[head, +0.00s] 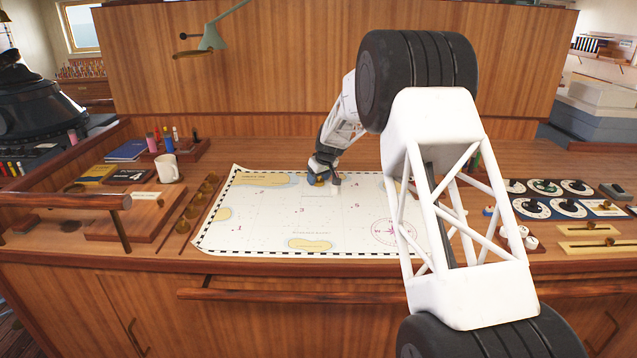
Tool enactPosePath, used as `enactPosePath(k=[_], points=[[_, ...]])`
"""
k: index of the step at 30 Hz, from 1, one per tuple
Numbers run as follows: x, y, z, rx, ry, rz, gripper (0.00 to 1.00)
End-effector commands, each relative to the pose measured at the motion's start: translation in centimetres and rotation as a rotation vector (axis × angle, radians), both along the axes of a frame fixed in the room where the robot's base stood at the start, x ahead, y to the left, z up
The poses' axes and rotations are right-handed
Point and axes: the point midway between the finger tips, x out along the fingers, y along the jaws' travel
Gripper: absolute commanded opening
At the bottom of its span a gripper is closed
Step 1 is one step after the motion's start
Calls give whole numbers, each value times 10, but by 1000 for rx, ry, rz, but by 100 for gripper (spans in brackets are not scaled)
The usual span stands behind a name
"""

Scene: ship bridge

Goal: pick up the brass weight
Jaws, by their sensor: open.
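A small brass weight (319,181) shows on the upper middle part of the white nautical chart (265,220). My gripper (325,180) is open and low over the chart, with its fingers at the weight. The fingers hide part of the weight, and I cannot tell whether they touch it. Several similar small brass pieces (196,203) stand in a row on a narrow wooden rack left of the chart.
A white mug (168,168), books (126,150) and a wooden board (137,212) lie to the left. Round dials (545,187) and brass instruments (592,228) lie to the right. A wooden rail (400,293) runs along the desk front. The chart's lower left area is mostly clear.

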Motion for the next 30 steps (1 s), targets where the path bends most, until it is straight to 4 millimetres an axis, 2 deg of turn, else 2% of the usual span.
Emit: enactPosePath(k=[8, 16, 30], points=[[0, 0, 0, 0, 0, 0, 56], [0, 0, 0, 0, 0, 0, 15], [0, 0, 9, 1, -2, 0, 15]])
